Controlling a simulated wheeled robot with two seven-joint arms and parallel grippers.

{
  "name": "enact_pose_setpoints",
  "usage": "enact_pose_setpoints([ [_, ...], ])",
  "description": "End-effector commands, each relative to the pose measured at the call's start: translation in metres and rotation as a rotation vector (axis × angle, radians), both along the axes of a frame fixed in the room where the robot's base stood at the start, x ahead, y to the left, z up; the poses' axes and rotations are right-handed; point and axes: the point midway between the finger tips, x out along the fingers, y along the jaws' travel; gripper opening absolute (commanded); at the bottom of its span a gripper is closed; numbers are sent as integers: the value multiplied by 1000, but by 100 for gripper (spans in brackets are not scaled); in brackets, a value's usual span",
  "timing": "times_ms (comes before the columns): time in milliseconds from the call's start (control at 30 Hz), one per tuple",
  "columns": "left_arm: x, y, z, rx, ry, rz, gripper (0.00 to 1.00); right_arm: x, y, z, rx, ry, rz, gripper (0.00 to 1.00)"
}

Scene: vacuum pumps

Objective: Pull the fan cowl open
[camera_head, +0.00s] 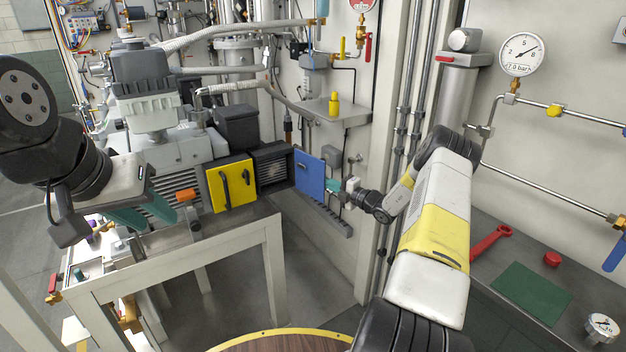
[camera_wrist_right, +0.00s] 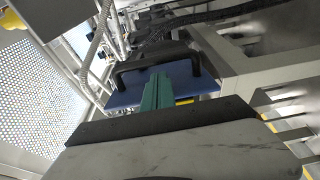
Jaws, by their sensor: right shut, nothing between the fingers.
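In the right wrist view the blue panel (camera_wrist_right: 190,85) carries a dark bar handle (camera_wrist_right: 150,64). My right gripper (camera_head: 333,186) is at the panel's right side. Its teal fingers (camera_wrist_right: 157,84) are together and empty, their tips close to the handle; whether they touch it I cannot tell. My left gripper (camera_head: 146,221) is open and empty, at the left in front of the motor.
A yellow panel (camera_head: 232,184) with dark handles is left of the grille. The pump stands on a pale metal frame (camera_head: 180,258). A wall shelf (camera_head: 336,114) with a yellow fitting is above the blue panel. A bench at right holds a red wrench (camera_head: 490,241) and green mat (camera_head: 531,293).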

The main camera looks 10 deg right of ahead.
Motion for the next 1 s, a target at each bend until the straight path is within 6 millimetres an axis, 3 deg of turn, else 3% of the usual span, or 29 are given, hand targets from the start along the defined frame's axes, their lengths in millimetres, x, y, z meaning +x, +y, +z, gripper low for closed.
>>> enact_pose_setpoints([
  [167, 0, 0, 0, 0, 0, 0, 36, 0, 0, 11, 0, -1, 0, 0],
  [300, 0, 0, 0, 0, 0, 0, 36, 0, -1, 38, -2, -4, -1, 0],
  [800, 0, 0, 0, 0, 0, 0, 36, -113, 38, 46, 1, 3, 0, 0],
  [1000, 0, 0, 0, 0, 0, 0, 36, -141, 48, 49, 1, 2, 0, 0],
])
